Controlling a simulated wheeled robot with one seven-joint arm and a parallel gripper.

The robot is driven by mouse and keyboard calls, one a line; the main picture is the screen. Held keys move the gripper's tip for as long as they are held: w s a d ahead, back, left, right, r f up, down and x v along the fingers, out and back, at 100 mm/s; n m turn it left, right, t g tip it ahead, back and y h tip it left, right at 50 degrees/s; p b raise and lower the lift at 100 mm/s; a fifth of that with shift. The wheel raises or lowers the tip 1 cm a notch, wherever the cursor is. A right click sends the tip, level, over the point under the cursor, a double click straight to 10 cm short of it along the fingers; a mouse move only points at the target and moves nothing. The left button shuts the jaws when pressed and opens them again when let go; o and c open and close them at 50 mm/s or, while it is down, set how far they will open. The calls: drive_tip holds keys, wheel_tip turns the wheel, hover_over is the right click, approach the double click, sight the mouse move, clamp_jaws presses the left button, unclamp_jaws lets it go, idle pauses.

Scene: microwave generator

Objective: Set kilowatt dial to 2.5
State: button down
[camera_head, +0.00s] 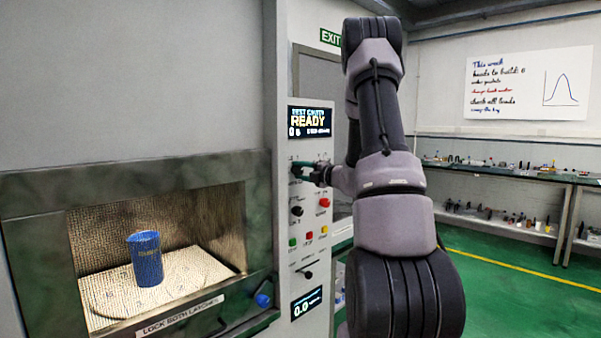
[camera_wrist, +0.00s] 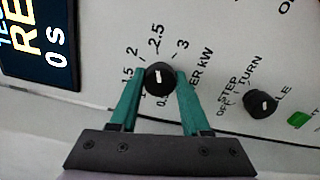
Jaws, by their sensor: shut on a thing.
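The kilowatt dial (camera_wrist: 159,80) is a round black knob with a short white mark. In the wrist view the mark stands nearly upright and lines up with the printed 2.5 (camera_wrist: 157,37), between the 2 and the 3. My gripper (camera_wrist: 160,82) has its teal fingers shut on the dial, one on each side. The lower scale numbers are partly hidden by the fingers. In the head view my gripper (camera_head: 304,170) is at the upper part of the control panel (camera_head: 310,225), below the display, and mostly covers the dial.
The panel display (camera_head: 310,121) reads READY. Another black knob (camera_head: 296,210), a red button (camera_head: 324,202) and several small coloured buttons sit below the dial. A blue cup (camera_head: 146,258) stands in the chamber at the left. Open green floor lies at the right.

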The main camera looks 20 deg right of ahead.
idle(0.3)
drive_tip(key=shift+c, duration=1.8)
unclamp_jaws()
drive_tip(key=shift+s+d, duration=0.1)
drive_tip(key=v, duration=1)
drive_tip(key=shift+s, duration=0.3)
